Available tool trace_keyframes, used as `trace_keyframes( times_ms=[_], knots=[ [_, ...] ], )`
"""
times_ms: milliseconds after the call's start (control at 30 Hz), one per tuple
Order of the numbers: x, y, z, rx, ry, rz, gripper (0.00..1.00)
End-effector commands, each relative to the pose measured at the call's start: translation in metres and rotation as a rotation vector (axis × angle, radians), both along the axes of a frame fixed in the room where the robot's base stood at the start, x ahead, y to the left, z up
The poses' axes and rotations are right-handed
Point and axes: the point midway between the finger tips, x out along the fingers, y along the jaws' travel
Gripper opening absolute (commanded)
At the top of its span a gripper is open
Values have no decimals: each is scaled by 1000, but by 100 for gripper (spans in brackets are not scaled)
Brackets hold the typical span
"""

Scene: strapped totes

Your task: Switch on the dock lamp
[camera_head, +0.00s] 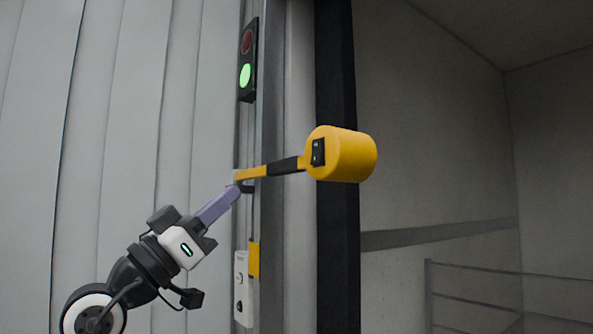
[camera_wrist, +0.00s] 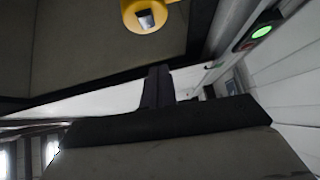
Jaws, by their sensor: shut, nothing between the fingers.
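The dock lamp (camera_head: 350,157) has a yellow drum-shaped head at the end of a yellow and black arm (camera_head: 268,170) beside the door frame. A black rocker switch (camera_head: 317,152) sits on the back face of the head. The lamp head also shows at the top of the wrist view (camera_wrist: 130,20), with its switch (camera_wrist: 146,18). The lens faces away, and I cannot tell whether it is lit. My gripper (camera_head: 236,190) is shut and empty, its purple fingers pointing up and right. In the head view its tips appear close to the lamp arm's wall end, left of the switch; contact is unclear.
A signal light (camera_head: 247,60) with its green lamp lit hangs on the wall above. A white control box (camera_head: 243,290) with a yellow part (camera_head: 253,259) is below the lamp arm. A black door post (camera_head: 338,240) stands behind the lamp. A rail (camera_head: 480,297) shows inside at right.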

Motion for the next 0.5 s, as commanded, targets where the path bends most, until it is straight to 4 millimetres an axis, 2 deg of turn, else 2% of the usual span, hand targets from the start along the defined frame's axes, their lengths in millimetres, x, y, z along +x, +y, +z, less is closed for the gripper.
trace_keyframes(
  times_ms=[133, 500],
  knots=[
    [-1, -15, 2, 38, 15, -57, 0],
    [0, -16, 4, 41, 15, -61, 0]
  ],
)
